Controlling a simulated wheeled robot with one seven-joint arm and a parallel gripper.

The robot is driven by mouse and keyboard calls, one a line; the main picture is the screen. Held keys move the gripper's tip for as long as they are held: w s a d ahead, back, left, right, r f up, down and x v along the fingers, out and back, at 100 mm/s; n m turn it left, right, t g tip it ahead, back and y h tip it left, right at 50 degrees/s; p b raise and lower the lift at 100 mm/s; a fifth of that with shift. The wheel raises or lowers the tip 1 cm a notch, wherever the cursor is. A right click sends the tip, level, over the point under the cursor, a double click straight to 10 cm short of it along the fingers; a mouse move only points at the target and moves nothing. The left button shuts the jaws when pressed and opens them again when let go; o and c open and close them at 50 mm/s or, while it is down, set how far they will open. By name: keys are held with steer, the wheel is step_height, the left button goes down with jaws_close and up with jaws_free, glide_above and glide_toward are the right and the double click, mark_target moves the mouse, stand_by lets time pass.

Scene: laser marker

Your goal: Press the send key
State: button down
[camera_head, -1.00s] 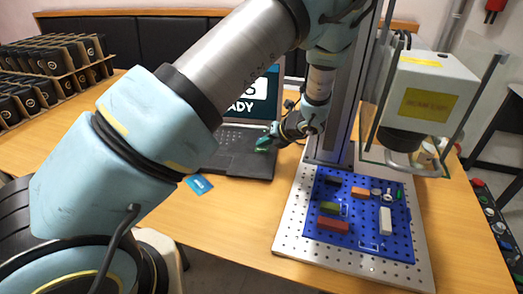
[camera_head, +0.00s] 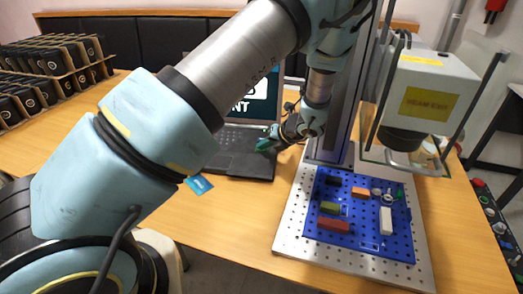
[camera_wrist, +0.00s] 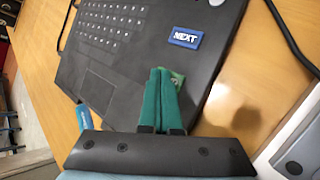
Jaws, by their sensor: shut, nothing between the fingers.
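The black laptop (camera_head: 240,165) stands open on the wooden table. In the wrist view, a green key (camera_wrist: 179,77) lies on its palm rest, mostly hidden behind my fingertips, its label not readable. A blue key marked NEXT (camera_wrist: 186,38) is just beyond it. My gripper (camera_wrist: 162,72) is shut, with its green fingers together and their tips over or on the green key; I cannot tell whether they touch. In the head view, my gripper (camera_head: 268,145) is at the laptop's right side. The laptop screen (camera_head: 258,95) is partly covered by my arm and shows letters ending in "NT".
Right of the laptop is a perforated metal plate with a blue pegboard (camera_head: 350,245) holding small coloured blocks. The laser head (camera_head: 425,95) stands above it on a column. A blue card (camera_head: 198,184) lies before the laptop. Trays of black boxes (camera_head: 45,80) are far left.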

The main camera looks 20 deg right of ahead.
mark_target(263, 152)
stand_by(0.3)
steer(key=shift+r+p, duration=0.7)
steer(key=shift+p, duration=0.05)
step_height(263, 152, up, 5)
steer(key=p, duration=0.4)
steer(key=shift+r, duration=0.1)
stand_by(0.6)
